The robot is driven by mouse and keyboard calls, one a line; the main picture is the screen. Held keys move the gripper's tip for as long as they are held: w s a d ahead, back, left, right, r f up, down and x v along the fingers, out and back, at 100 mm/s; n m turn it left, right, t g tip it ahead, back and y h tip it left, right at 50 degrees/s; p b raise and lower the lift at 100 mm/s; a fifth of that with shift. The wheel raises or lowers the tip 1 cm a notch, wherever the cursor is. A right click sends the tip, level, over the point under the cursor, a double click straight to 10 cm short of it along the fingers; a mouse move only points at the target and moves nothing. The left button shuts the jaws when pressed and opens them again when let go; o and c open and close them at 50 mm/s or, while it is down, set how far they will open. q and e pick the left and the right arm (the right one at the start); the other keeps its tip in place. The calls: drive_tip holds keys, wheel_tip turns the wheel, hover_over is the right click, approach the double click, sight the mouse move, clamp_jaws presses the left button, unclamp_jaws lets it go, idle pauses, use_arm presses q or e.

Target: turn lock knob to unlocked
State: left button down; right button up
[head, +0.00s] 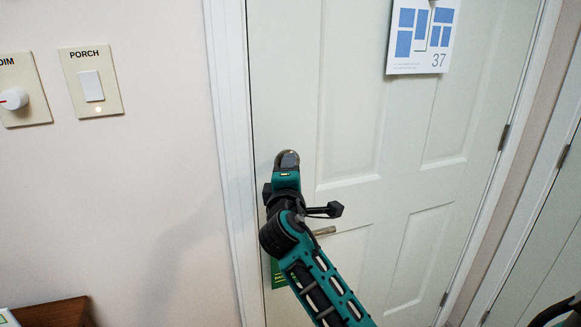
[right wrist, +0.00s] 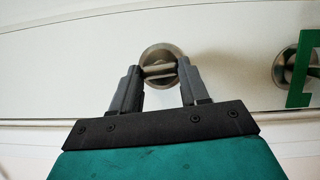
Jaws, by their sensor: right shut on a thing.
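The lock knob is a round metal piece near the left edge of the white door. In the right wrist view, the lock knob (right wrist: 160,58) shows its round plate and a crossbar that lies level in the picture. My right gripper (right wrist: 158,72) has one finger at each end of this crossbar and is shut on it. In the head view, my right gripper (head: 287,165) reaches the door from below and mostly hides the lock knob (head: 287,156). My left gripper is not in view.
A metal door handle (head: 324,231) sits below the lock, with a green tag (head: 278,274) hanging there. A calendar (head: 422,38) hangs on the door (head: 350,110). A porch switch (head: 92,84) and a dimmer (head: 18,98) are on the left wall. Brown furniture (head: 55,312) stands lower left.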

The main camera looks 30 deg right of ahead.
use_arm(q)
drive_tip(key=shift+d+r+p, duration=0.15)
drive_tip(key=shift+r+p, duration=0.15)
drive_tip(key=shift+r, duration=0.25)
use_arm(e)
drive_tip(key=shift+m, duration=0.5)
drive_tip(key=o, duration=1.1)
drive_tip(key=shift+c, duration=0.2)
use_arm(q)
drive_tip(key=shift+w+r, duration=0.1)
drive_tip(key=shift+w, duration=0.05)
